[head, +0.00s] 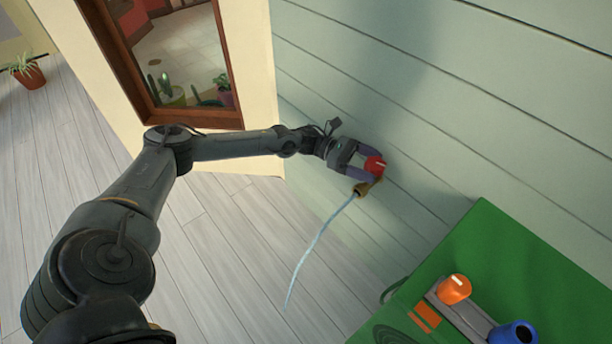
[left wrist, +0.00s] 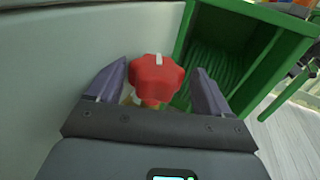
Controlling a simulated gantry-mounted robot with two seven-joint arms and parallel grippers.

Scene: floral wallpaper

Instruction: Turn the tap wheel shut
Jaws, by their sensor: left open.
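The red tap wheel (head: 375,165) is on the pale green plank wall in the head view. A white mark shows on its face. Below it is the brass spout (head: 362,189), and a thin stream of water (head: 318,246) runs down from it. My left gripper (head: 368,165) is at the wheel. In the left wrist view the red wheel (left wrist: 156,76) sits between the two purple fingers of my open left gripper (left wrist: 160,88), with a gap visible on each side. The tap body under the wheel is mostly hidden. My right gripper is not in view.
A green bench (head: 520,250) stands at the lower right, with an orange knob-like object (head: 454,289) and a blue container (head: 513,333) on it. A framed mirror or window (head: 150,115) is on the cream wall. A potted plant (head: 28,77) stands far left on open plank floor.

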